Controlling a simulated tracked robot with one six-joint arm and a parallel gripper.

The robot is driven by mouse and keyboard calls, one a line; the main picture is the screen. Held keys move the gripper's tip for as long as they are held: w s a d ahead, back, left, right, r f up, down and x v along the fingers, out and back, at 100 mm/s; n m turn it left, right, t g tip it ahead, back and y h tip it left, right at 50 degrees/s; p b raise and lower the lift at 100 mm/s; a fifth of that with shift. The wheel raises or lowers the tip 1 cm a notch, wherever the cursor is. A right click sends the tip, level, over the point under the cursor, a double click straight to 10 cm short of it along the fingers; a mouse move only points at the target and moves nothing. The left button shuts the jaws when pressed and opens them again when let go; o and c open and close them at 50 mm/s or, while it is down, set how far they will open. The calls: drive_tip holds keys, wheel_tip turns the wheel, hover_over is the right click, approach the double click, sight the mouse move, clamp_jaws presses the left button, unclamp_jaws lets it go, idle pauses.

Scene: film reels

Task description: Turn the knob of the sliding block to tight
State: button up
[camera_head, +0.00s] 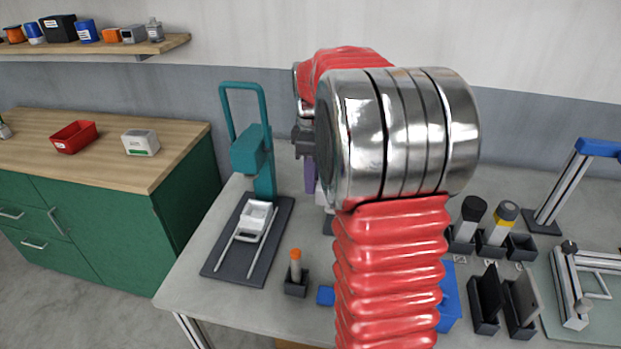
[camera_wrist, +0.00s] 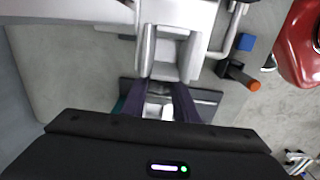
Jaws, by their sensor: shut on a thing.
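My gripper (camera_head: 310,178) points down behind my arm in the head view, with one purple finger showing. In the wrist view its two dark purple fingers (camera_wrist: 160,90) are closed on a small part at the lower end of a silver-grey metal device (camera_wrist: 174,52). This part appears to be the knob of the sliding block; it lies mostly between the fingers, and its setting cannot be read. In the head view my arm hides most of that device.
A teal press (camera_head: 248,150) with a white carriage on rails stands left of my gripper. An orange-tipped tool (camera_head: 295,266) in a dark holder and a small blue block (camera_head: 325,295) are near the front edge. Several dark holders stand at right.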

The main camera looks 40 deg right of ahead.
drive_tip(key=shift+a, duration=0.1)
drive_tip(key=shift+s+a+f+t+h, duration=0.1)
drive_tip(key=shift+s+t+h, duration=0.05)
drive_tip(key=shift+t+h, duration=0.4)
drive_tip(key=shift+s+a+t+h, duration=0.1)
drive_tip(key=shift+t+h, duration=0.35)
drive_tip(key=shift+h, duration=0.2)
drive_tip(key=shift+s+a+f+t+h, duration=0.1)
drive_tip(key=shift+s+t+h, duration=0.05)
drive_tip(key=shift+t+h, duration=0.6)
drive_tip(key=shift+s+a+f+t+h, duration=0.1)
drive_tip(key=shift+t+h, duration=0.45)
drive_tip(key=shift+h, duration=0.2)
drive_tip(key=shift+s+a+f+t+h, duration=0.1)
drive_tip(key=shift+f+t+h, duration=0.1)
drive_tip(key=shift+t+h, duration=0.45)
drive_tip(key=shift+s+a+f+t+h, duration=0.1)
drive_tip(key=shift+f+t+h, duration=0.05)
drive_tip(key=shift+t+h, duration=0.5)
drive_tip(key=shift+s+f+t+h, duration=0.1)
drive_tip(key=shift+f+t+h, duration=0.25)
drive_tip(key=shift+t+h, duration=0.7)
drive_tip(key=o, duration=1)
drive_tip(key=shift+r, duration=0.1)
drive_tip(key=shift+o, duration=0.3)
drive_tip(key=shift+r, duration=0.1)
drive_tip(key=shift+r, duration=0.1)
